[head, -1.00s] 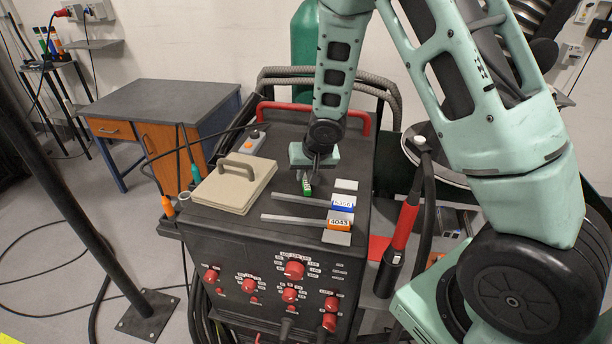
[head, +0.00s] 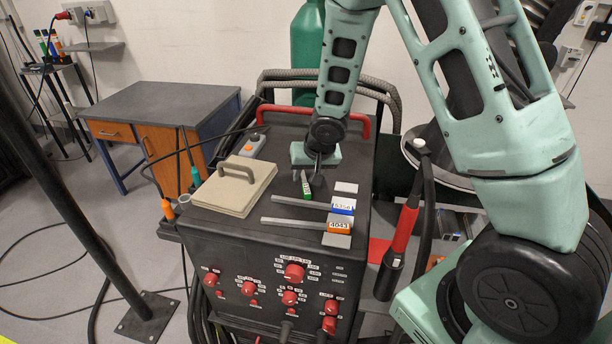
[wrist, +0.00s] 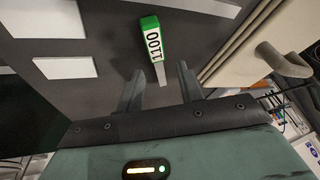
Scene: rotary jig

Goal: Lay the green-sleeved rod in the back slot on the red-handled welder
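The rod points front to back, across the line of the other rods. My gripper (wrist: 160,88) is open, with a finger on each side of the rod's line and gaps showing. In the head view my gripper (head: 309,172) is just behind the sleeve. The back slot is not clearly visible; a pale plate (head: 346,187) marks the right of the back row.
A blue-sleeved rod (head: 300,202) labelled 5356 and an orange-sleeved rod (head: 295,222) labelled 4043 lie in front. A beige handled lid (head: 232,190) is at left. The red handle (head: 365,125) rises behind my gripper. A red-and-black torch (head: 403,235) stands at right.

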